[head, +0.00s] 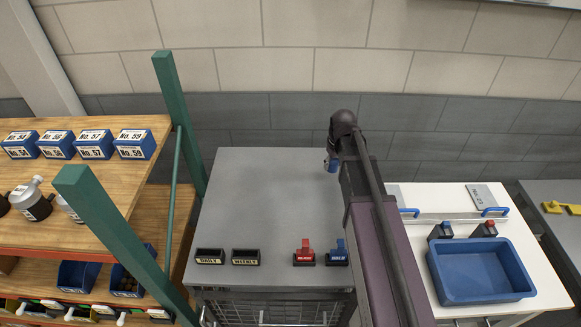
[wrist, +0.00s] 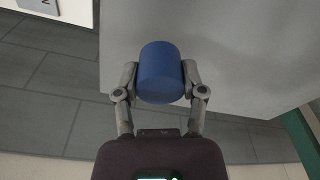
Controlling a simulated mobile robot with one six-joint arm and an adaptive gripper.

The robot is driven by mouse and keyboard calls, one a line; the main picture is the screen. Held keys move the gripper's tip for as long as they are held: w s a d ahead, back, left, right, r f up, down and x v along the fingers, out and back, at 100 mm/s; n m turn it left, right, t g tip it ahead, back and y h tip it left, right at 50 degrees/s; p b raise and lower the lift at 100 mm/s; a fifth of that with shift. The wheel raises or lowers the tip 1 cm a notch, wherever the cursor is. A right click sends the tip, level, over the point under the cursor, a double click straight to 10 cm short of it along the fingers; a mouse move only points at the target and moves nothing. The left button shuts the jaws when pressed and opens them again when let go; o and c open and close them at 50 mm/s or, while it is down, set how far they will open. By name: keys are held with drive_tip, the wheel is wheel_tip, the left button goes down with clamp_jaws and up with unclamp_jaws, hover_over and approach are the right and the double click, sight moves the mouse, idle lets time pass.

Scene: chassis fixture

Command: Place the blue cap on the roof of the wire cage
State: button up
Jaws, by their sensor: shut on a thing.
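The blue cap (wrist: 160,72) is a plain blue cylinder between the two fingers of my gripper (wrist: 160,82) in the wrist view. My gripper is shut on it, with one finger on each side. In the head view my gripper (head: 332,160) is near the back right of the wire cage's flat grey roof (head: 265,190), and the cap shows as a small blue patch, partly hidden by my arm. The wire cage's mesh (head: 265,308) shows below the roof's front edge. I cannot tell whether the cap touches the roof.
A green-posted shelf (head: 165,85) stands left. A white table with a blue tray (head: 480,272) stands right.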

drive_tip(key=b, duration=0.1)
hover_over(296, 164)
drive_tip(key=s+d, duration=0.1)
drive_tip(key=shift+s+d+f, duration=0.1)
drive_tip(key=shift+d+f, duration=0.05)
drive_tip(key=shift+f, duration=0.5)
drive_tip(key=shift+w+a, duration=0.3)
drive_tip(key=shift+a, duration=0.15)
drive_tip(key=shift+a+f+b, duration=0.15)
drive_tip(key=shift+f+b, duration=0.2)
drive_tip(key=shift+b, duration=0.05)
wheel_tip(296, 164, down, 3)
drive_tip(key=b, duration=0.3)
drive_tip(key=shift+f, duration=0.1)
drive_tip(key=o, duration=0.8)
